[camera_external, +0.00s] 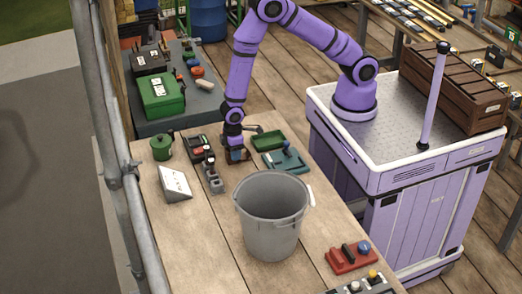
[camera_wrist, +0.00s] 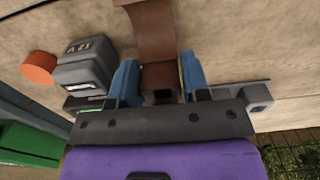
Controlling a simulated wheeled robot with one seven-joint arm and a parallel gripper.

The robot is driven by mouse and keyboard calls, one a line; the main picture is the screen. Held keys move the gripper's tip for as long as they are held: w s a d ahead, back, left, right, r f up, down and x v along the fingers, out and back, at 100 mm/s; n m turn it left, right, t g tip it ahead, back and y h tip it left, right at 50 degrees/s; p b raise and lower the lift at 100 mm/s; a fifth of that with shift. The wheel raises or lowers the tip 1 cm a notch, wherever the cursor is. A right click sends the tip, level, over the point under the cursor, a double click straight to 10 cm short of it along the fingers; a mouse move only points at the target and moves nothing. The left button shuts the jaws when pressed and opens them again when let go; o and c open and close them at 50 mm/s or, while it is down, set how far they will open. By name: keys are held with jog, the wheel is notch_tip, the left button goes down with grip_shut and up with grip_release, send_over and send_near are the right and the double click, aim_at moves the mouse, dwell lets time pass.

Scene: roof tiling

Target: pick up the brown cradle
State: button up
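The brown cradle (camera_wrist: 155,28) lies on the wooden bench. In the wrist view it runs up from between my fingers to the top edge, and its near end sits between the two blue fingertips. My gripper (camera_wrist: 160,82) has one finger on each side of it, very close to its sides. I cannot tell whether the fingers press on it. In the external view my gripper (camera_external: 235,153) points down at bench level, and the brown cradle (camera_external: 240,160) is mostly hidden there.
A grey bucket (camera_external: 270,222) stands in front of my gripper. A teal tray (camera_external: 284,160) and a green tray (camera_external: 267,140) lie to the right. Grey blocks (camera_external: 213,180), a white sloped box (camera_external: 174,184) and a green can (camera_external: 162,148) are to the left.

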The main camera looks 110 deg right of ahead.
jog(key=c, duration=0.5)
jog(key=shift+r, duration=0.1)
